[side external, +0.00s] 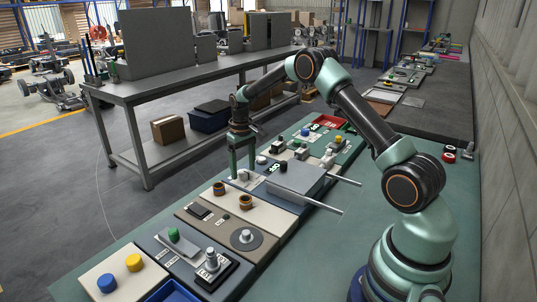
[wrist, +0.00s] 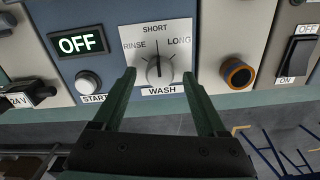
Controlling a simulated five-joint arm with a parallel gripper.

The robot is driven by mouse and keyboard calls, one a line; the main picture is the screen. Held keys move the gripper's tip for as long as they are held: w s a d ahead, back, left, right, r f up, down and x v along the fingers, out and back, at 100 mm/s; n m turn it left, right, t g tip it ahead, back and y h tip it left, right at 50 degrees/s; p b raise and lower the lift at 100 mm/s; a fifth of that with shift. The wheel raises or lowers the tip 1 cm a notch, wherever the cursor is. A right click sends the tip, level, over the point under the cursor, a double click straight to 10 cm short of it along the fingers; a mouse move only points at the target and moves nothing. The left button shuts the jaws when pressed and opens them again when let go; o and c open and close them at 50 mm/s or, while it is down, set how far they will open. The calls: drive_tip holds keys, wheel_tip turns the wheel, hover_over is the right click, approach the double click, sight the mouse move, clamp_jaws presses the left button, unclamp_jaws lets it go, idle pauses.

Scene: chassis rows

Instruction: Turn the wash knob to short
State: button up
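The wash knob (wrist: 159,70) is a round grey knob on a white plate (wrist: 182,28) in the wrist view. The plate reads RINSE at left, SHORT at top, LONG at right and WASH below. A thin dark line runs from the knob up toward SHORT; I cannot tell whether it is the pointer or a printed mark. My gripper (wrist: 159,78) is open, one green finger on each side of the knob, with gaps visible. In the side view my gripper (side external: 241,176) points down at the panel, and the knob cannot be made out there.
Left of the knob are a START button (wrist: 88,83) and a display reading OFF (wrist: 81,43). An orange-ringed knob (wrist: 238,74) is close on the right, with a rocker switch (wrist: 298,56) beyond. A grey drawer-like box (side external: 297,178) with rods stands beside the gripper.

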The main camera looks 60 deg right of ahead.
sight(244, 171)
wheel_tip(244, 171, up, 12)
idle(0.8)
drive_tip(key=shift+r, duration=0.1)
